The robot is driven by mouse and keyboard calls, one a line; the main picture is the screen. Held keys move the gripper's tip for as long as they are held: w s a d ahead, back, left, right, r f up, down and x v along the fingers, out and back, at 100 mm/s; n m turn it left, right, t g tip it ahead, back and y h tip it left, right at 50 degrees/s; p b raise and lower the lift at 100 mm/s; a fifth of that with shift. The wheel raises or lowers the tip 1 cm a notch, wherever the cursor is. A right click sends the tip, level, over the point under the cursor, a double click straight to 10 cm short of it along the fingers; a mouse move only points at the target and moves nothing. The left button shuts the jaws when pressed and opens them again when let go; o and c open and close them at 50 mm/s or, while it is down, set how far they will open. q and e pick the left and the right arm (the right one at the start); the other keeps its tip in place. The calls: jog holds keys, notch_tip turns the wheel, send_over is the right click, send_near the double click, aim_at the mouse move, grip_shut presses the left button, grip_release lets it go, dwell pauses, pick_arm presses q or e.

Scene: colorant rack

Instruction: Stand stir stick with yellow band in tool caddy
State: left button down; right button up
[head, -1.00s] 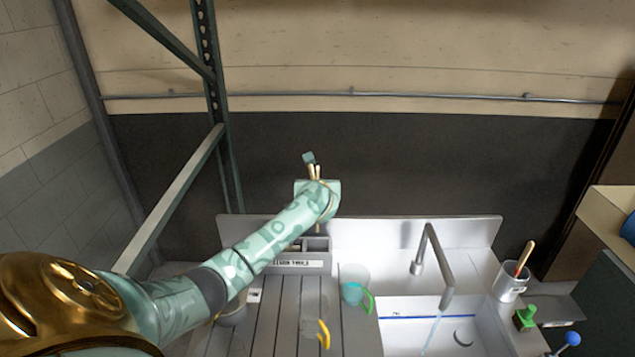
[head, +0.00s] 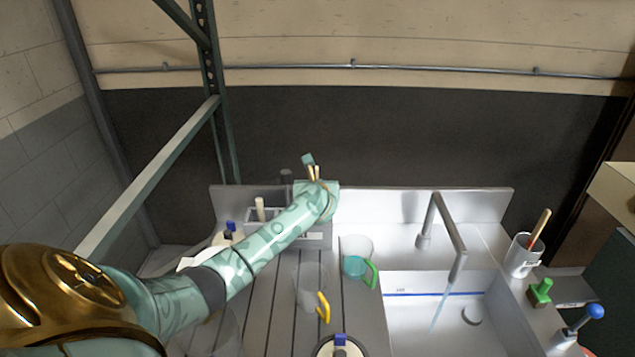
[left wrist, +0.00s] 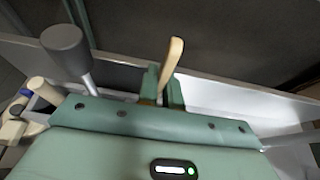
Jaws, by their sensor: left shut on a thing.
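My left gripper (head: 312,172) is over the grey tool caddy (head: 319,240) at the back of the counter in the head view. In the left wrist view, its green fingers (left wrist: 163,88) are shut on a pale wooden stick (left wrist: 174,58), which points up and leans slightly. The yellow band cannot be seen; the stick's lower part is hidden behind the gripper. I cannot tell whether its lower end is inside the caddy. My forearm hides much of the caddy. My right gripper is not in view.
A dark handle (head: 286,180) and a cream handle (head: 260,209) stand at the caddy's left. Clear mugs with green (head: 371,274) and yellow (head: 323,308) handles stand on the ribbed drainboard.

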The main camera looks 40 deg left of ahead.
pick_arm(q)
jog(key=shift+f, duration=0.7)
jog(key=shift+r, duration=0.1)
jog(key=c, duration=1.5)
grip_release()
jog(key=p+v, duration=0.2)
jog(key=v, duration=1.4)
jog(key=shift+s, duration=0.1)
jog(key=shift+d, duration=0.1)
